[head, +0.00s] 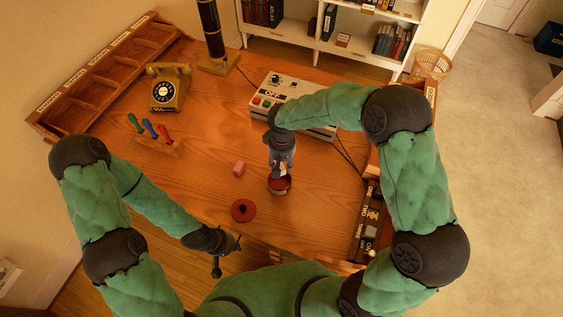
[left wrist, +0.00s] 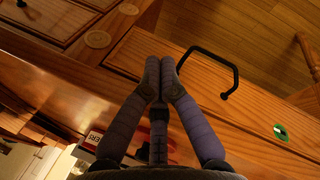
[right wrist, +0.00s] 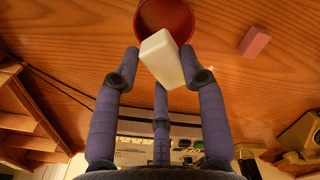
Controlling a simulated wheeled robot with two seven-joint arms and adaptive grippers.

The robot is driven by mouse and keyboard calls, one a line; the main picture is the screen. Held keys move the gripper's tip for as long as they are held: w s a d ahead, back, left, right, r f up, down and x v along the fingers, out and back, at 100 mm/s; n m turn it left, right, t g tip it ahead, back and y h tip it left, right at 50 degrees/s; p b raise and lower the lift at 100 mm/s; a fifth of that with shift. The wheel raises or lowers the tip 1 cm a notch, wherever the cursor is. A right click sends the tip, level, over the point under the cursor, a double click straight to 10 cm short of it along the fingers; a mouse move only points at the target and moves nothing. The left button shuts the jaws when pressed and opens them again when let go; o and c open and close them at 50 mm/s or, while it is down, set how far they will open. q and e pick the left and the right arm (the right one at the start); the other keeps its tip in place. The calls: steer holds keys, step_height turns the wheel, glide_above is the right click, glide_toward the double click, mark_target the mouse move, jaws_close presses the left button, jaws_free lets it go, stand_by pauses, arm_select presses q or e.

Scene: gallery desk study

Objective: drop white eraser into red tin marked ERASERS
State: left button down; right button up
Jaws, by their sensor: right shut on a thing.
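The white eraser (right wrist: 163,60) is between the fingertips of my right gripper (right wrist: 158,65), which is shut on it. In the head view my right gripper (head: 282,165) is over the open red tin (head: 280,187). In the right wrist view the tin (right wrist: 150,12) lies just beyond the eraser, which overlaps its mouth and hides part of it. I cannot read the tin's marking. My left gripper (head: 228,248) is low at the desk's front edge, away from the tin; in the left wrist view its fingertips (left wrist: 160,68) meet with nothing between them.
A pink block (head: 238,168) and a red lid with a knob (head: 243,210) lie left of the tin. A grey control box (head: 290,95) stands behind, a telephone (head: 170,88) and a rack of coloured tools (head: 158,138) to the left. A drawer handle (left wrist: 212,65) is near my left gripper.

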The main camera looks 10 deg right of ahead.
steer(key=b, duration=0.5)
glide_above(282, 184)
steer(key=shift+w+f, duration=0.1)
steer(key=shift+f, duration=3.75)
steer(key=o, duration=1.2)
steer(key=shift+r, duration=0.1)
steer(key=shift+r+p, duration=2.15)
steer(key=shift+r, duration=1.25)
steer(key=shift+r, duration=0.15)
